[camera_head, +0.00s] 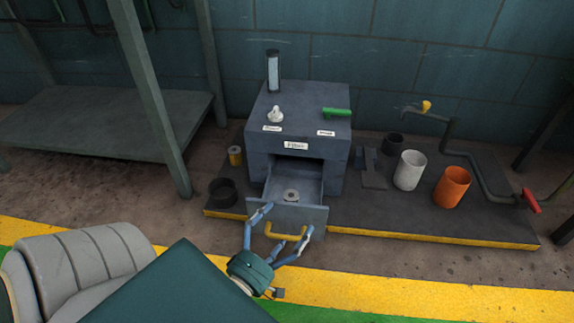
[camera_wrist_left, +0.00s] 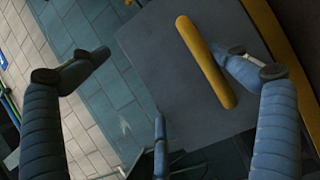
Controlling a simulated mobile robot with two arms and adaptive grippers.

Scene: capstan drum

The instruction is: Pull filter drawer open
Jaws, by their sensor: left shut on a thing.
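The filter drawer (camera_head: 300,218) stands out of the front of the blue-grey box (camera_head: 292,115) in the head view, below the "Filter" label. A round grey disc with a hole (camera_head: 291,195) lies inside it. The yellow drawer handle (camera_head: 285,234) is on its front; it also shows in the left wrist view (camera_wrist_left: 206,62). In the left wrist view one finger touches the handle at the right and another is apart at the left. My right gripper is not in view.
A green lever (camera_head: 336,112) and a grey knob (camera_head: 275,115) are on the box top. A white cup (camera_head: 409,170), an orange cup (camera_head: 451,187) and a crank pipe stand at the right on the dark platform.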

